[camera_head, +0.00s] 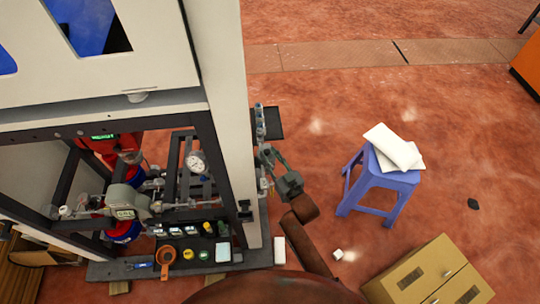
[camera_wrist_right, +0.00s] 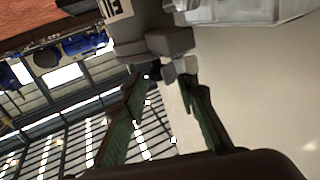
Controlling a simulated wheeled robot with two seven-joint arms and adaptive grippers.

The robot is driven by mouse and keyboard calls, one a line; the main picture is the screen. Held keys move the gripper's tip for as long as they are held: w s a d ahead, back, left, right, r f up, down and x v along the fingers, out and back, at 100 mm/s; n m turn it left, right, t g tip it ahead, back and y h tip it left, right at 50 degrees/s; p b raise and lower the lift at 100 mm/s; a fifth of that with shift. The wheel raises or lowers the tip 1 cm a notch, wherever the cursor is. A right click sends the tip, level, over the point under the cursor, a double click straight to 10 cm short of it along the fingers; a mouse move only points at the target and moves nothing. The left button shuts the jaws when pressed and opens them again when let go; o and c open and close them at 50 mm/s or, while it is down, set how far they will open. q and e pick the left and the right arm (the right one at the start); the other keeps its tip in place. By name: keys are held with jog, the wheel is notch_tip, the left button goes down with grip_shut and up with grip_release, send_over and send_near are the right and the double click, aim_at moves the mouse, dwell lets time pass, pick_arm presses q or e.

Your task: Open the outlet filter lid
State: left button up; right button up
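The dispenser (camera_head: 226,100) is a pale cabinet with an open front at the left of the head view. A grey metal fitting (camera_wrist_right: 150,35) fills the top middle of the right wrist view, with a small grey block (camera_wrist_right: 169,72) at its lower end. I cannot tell for sure whether this fitting is the outlet filter or its lid. My right gripper (camera_head: 268,168) is beside the dispenser's right side. Its green fingers (camera_wrist_right: 163,82) are apart, with the small block just beyond or between the tips; contact is unclear. My left gripper is not in view.
A round gauge (camera_head: 196,162) and pipes sit inside the frame. Several small items lie on the dark bench (camera_head: 255,258) below. A blue stool (camera_head: 378,182) bearing white sheets and a cardboard box (camera_head: 428,272) stand right. Red floor between them is mostly clear.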

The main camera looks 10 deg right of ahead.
grip_shut()
dwell(0.3)
